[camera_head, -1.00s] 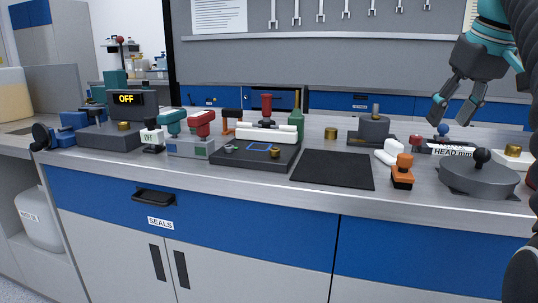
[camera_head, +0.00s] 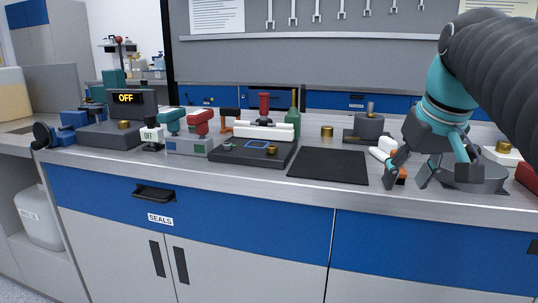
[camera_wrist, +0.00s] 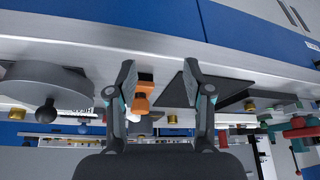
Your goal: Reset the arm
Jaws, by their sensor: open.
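The arm comes in from the upper right and hides part of the bench's right end. In the wrist view my gripper (camera_wrist: 160,85) shows both fingers spread wide. An orange-handled item (camera_wrist: 144,92) shows between them, behind them on the bench, and nothing is held. In the head view the orange item is mostly hidden behind my gripper, beside a white rounded piece (camera_head: 381,153).
A round grey lidded disc (camera_head: 485,180) is partly hidden behind my gripper. A black mat (camera_head: 328,166) lies left of it. A black tray (camera_head: 230,154), red and teal handled devices (camera_head: 190,145) and an "OFF" display unit (camera_head: 125,99) stand farther left. The space before the bench is free.

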